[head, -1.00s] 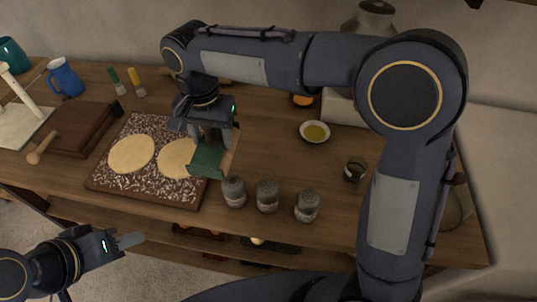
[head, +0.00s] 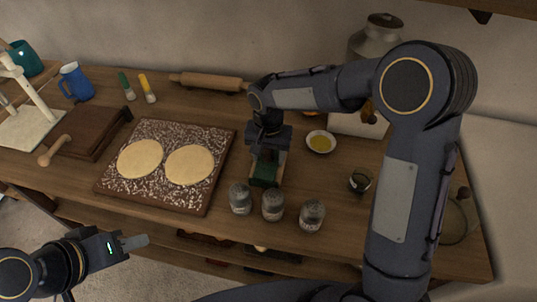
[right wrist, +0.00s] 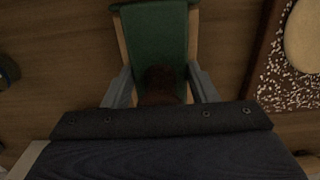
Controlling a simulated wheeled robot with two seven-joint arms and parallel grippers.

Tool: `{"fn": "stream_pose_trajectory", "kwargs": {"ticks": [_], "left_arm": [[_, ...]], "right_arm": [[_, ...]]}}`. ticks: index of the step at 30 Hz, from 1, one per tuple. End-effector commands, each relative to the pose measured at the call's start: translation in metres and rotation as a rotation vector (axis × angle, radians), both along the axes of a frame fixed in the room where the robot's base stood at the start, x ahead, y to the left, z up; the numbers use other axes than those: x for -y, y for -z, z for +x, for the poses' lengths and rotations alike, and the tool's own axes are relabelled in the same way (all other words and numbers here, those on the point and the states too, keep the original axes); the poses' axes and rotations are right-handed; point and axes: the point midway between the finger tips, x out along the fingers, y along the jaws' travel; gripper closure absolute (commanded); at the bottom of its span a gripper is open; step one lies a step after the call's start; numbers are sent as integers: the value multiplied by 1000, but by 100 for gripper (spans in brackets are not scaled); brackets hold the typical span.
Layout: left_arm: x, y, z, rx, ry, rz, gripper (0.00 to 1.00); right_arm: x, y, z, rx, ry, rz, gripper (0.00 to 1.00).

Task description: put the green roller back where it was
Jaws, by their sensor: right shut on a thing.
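The green roller (head: 264,172) is in my right gripper (head: 268,152), over the table just right of the board. In the right wrist view the green roller (right wrist: 157,38) sits between the two fingers of my right gripper (right wrist: 160,88), with pale wooden edges along its sides. Whether it touches the table is unclear. My left gripper (head: 134,242) is low at the left, in front of the table edge and away from everything. Its fingers appear close together, but the gap between them does not show clearly.
A speckled board (head: 178,197) with two flat dough rounds lies left of the roller. Several grey shakers (head: 272,205) stand just in front of it. A bowl of oil (head: 320,142) is behind right, and a wooden rolling pin (head: 208,82) lies at the back.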

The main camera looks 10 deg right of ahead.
Motion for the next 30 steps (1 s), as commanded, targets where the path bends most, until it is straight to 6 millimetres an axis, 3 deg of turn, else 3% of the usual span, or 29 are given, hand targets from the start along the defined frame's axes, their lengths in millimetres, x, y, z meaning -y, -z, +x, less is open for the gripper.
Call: {"fn": "stream_pose_trajectory", "kwargs": {"ticks": [20,24,25,30], "left_arm": [[0,10,0,0,0,0,64],[0,10,0,0,0,0,64],[0,11,0,0,0,0,64],[0,11,0,0,0,0,64]], "right_arm": [[1,17,-1,-2,1,-1,77],[2,20,-2,-9,2,-5,86],[3,21,-2,-10,2,-7,46],[3,22,-3,-12,3,-7,26]]}}
